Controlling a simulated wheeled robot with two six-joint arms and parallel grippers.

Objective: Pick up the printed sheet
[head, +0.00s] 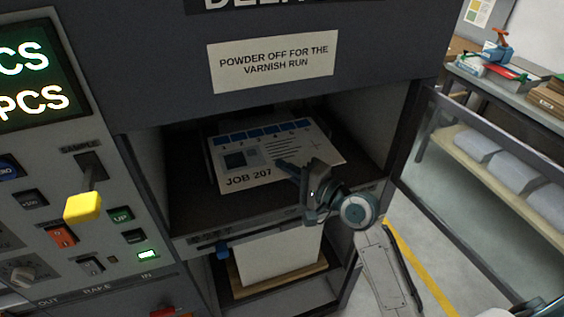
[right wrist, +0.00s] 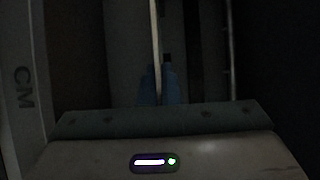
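The printed sheet (head: 262,172) is white, with a blue band on top and "JOB 207" at its front edge. It lies face up in the upper bay of the dark machine in the head view. My right gripper (head: 282,164) is at the sheet's front right edge, and its wrist hides that part. In the right wrist view the sheet shows edge-on as a thin pale strip (right wrist: 155,40) running between the close-set blue fingers (right wrist: 158,84), which look shut on it. My left gripper is not in view.
A lower bay holds a white stack (head: 280,258) on a wooden board. A control panel with a yellow lever (head: 83,207) stands left of the bay. An open glazed door (head: 490,190) stands at the right. A sign (head: 272,62) is above the opening.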

